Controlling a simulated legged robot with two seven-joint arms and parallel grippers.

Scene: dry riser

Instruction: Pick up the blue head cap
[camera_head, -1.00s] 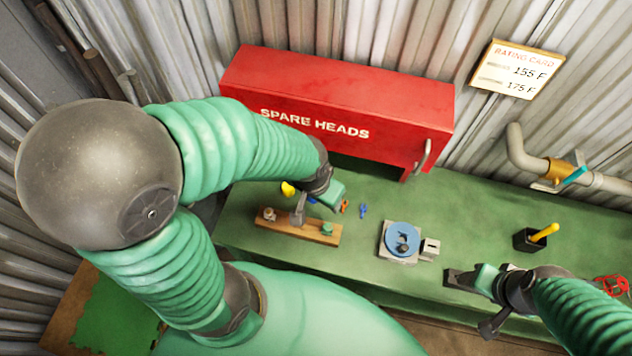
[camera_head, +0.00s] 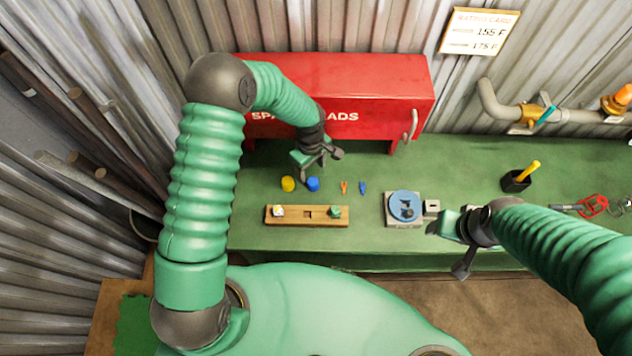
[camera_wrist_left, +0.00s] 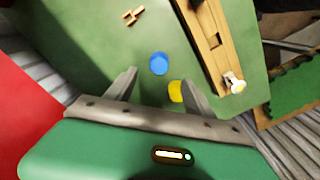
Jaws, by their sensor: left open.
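The blue head cap (camera_head: 313,184) sits on the green bench, just right of a yellow cap (camera_head: 288,184). My left gripper (camera_head: 318,163) is open and empty, behind and above the caps, in front of the red cabinet. In the left wrist view, the blue cap (camera_wrist_left: 158,64) lies beyond the open fingers (camera_wrist_left: 157,92), roughly in line with the gap. The yellow cap (camera_wrist_left: 176,91) shows close beside the right finger there. Neither cap is gripped. My right gripper (camera_head: 451,247) is open and empty near the bench's front edge.
The red cabinet (camera_head: 385,85) stands at the back. A wooden rack (camera_head: 290,222) with small heads lies in front of the caps. Small orange (camera_head: 344,187) and blue (camera_head: 362,187) pieces lie to the right. A blue disc fixture (camera_head: 405,204) stands further right.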

